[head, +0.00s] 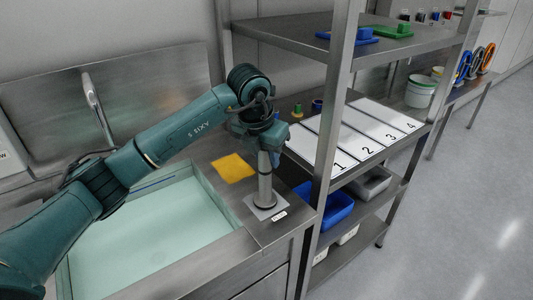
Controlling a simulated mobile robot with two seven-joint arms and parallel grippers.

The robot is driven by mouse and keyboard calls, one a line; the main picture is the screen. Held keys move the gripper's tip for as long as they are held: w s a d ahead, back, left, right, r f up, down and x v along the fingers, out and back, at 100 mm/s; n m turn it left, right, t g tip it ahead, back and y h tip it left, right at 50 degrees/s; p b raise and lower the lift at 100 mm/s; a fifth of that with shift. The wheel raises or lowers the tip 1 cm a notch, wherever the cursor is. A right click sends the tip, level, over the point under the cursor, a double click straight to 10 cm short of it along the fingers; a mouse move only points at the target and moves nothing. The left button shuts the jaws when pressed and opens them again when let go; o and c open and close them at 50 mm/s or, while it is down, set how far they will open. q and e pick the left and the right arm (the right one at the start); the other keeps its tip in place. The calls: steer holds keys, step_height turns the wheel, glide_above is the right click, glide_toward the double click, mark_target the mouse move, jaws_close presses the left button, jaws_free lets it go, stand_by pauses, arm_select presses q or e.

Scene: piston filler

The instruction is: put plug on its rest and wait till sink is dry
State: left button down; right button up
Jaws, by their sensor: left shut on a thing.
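The plug (265,186), a grey upright tube, has its top in my left gripper (265,147), which is shut on it. Its lower end is over the pale square rest (257,211) on the steel counter right of the sink. It appears to stand on the rest, but I cannot tell whether it bears its weight there. The sink (225,255) holds pale green liquid that covers its floor. My arm hides part of the sink's back. My right gripper is out of view.
A yellow cloth (233,168) lies on the counter behind the rest. A faucet (97,105) rises behind the sink. A steel shelf post (332,110) stands close to the right, with numbered white panels (350,140) and a blue bin (330,208) beyond it.

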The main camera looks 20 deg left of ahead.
arm_select(q)
steer(key=shift+f, duration=0.1)
steer(key=c, duration=1.1)
jaws_free()
steer(key=b+v, duration=0.1)
steer(key=v, duration=1.1)
steer(key=shift+s, duration=0.1)
